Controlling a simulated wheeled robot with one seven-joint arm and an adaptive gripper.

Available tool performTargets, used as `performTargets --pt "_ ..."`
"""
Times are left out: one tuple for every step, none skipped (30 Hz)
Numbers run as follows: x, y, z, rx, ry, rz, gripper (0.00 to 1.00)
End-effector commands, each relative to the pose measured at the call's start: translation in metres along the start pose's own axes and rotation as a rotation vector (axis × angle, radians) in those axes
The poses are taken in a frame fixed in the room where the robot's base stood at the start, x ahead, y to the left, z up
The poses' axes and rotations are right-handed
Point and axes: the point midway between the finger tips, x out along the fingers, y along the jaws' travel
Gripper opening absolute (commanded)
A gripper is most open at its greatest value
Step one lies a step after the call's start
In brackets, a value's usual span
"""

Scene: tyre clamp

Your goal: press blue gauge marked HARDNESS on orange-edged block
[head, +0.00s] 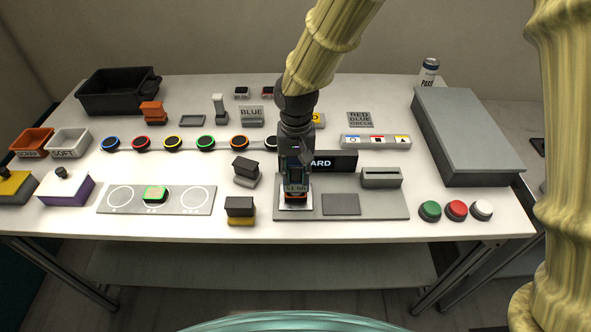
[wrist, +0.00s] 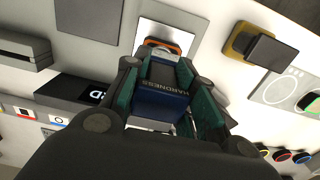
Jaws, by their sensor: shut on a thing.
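My gripper (wrist: 167,92) is shut on the blue gauge (wrist: 160,103), whose side reads HARDNESS in the wrist view. In the head view my gripper (head: 296,175) points down over the left part of a grey board. The orange-edged block (head: 296,196) is under the gauge on a pale square plate (head: 295,207). Its orange edge (wrist: 158,42) also shows just beyond the fingertips in the wrist view. The gauge's tip is hidden, so I cannot tell whether it touches the block.
The grey board (head: 372,210) holds a slotted grey block (head: 382,177). A black sign (head: 333,161) stands behind my gripper. A dark-topped block (head: 240,209) is close on the left. Green, red and white buttons (head: 456,210) are on the right.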

Motion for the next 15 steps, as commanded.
performTargets --pt "-0.006 0.0 -0.001 0.0 0.002 0.0 0.07" --pt "-0.009 0.0 -0.001 0.0 0.002 0.0 0.07" --pt "-0.011 0.0 -0.001 0.0 0.002 0.0 0.07" --pt "-0.013 0.0 -0.001 0.0 0.002 0.0 0.07" --pt "-0.015 0.0 -0.001 0.0 0.002 0.0 0.07" --pt "-0.018 0.0 -0.001 0.0 0.002 0.0 0.07" --pt "-0.02 0.0 -0.001 0.0 0.002 0.0 0.07" --pt "-0.021 0.0 -0.001 0.0 0.002 -0.001 0.07" --pt "-0.024 0.0 -0.001 0.0 0.002 -0.001 0.07" --pt "-0.026 0.0 -0.001 0.0 0.002 -0.001 0.07" --pt "-0.027 0.0 -0.001 0.0 0.002 -0.001 0.07" --pt "-0.03 0.0 -0.001 0.0 0.002 -0.001 0.07" --pt "-0.032 0.0 -0.001 0.0 0.003 -0.001 0.07" --pt "-0.034 0.0 -0.001 0.001 0.003 -0.001 0.07" --pt "-0.036 0.0 -0.001 0.001 0.003 -0.001 0.07"
